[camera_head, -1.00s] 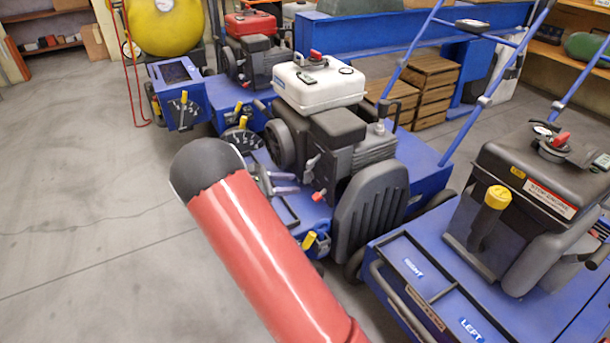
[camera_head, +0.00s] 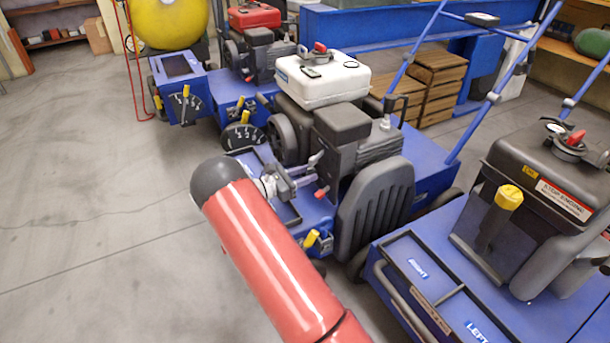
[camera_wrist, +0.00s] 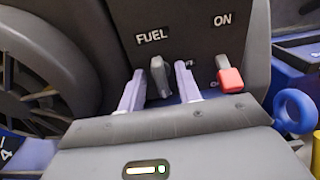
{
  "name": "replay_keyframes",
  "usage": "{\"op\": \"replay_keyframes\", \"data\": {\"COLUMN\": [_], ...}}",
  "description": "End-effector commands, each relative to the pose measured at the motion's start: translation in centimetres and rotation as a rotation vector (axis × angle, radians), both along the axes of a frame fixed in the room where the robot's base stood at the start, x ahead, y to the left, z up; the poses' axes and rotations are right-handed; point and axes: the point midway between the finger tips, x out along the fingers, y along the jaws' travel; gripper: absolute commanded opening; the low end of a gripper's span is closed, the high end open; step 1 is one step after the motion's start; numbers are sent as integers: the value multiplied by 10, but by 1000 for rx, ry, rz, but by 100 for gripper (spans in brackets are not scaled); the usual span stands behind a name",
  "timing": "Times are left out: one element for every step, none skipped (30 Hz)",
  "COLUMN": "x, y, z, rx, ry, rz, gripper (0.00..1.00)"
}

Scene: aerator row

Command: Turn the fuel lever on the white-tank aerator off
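The white-tank aerator stands in the middle of the head view, with its white tank (camera_head: 322,80) on top of a dark engine. In the wrist view its dark panel carries a FUEL label (camera_wrist: 151,36) and an ON label (camera_wrist: 222,20). A grey lever (camera_wrist: 159,76) sits below FUEL. A red-tipped lever (camera_wrist: 230,78) sits to the right, below ON. My gripper (camera_wrist: 160,88) is open, one finger on each side of the grey lever; I cannot tell whether either touches it. In the head view my gripper (camera_head: 300,176) is at the engine's front side.
A red-tank aerator (camera_head: 254,17) stands behind. A black-tank aerator (camera_head: 540,190) with a STOP ENGINE label is at the right. A black wheel (camera_wrist: 40,55) is left of the panel, and a blue ring (camera_wrist: 296,110) is to the right. Open floor (camera_head: 90,200) lies left.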

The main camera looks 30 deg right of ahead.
Motion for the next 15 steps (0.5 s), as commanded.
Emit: {"op": "replay_keyframes", "data": {"x": [0,0,0,0,0,0,0,0,0,0,0,0,0,0,0], "y": [-1,-2,-2,-2,-2,-2,-2,-1,-1,-1,-1,-1,-1,-1,-1], "z": [0,0,0,0,0,0,0,0,0,0,0,0,0,0,0], "rx": [0,0,0,0,0,0,0,0,0,0,0,0,0,0,0], "ry": [0,0,0,0,-1,-1,-1,-1,-1,-1,-1,-1,-1,-1,-1], "rz": [0,0,1,1,1,1,0,0,0,0,0,0,0,0,0], "gripper": [34,34,34,34,34,34,34,32,27,23,19,14,10,6,1]}}
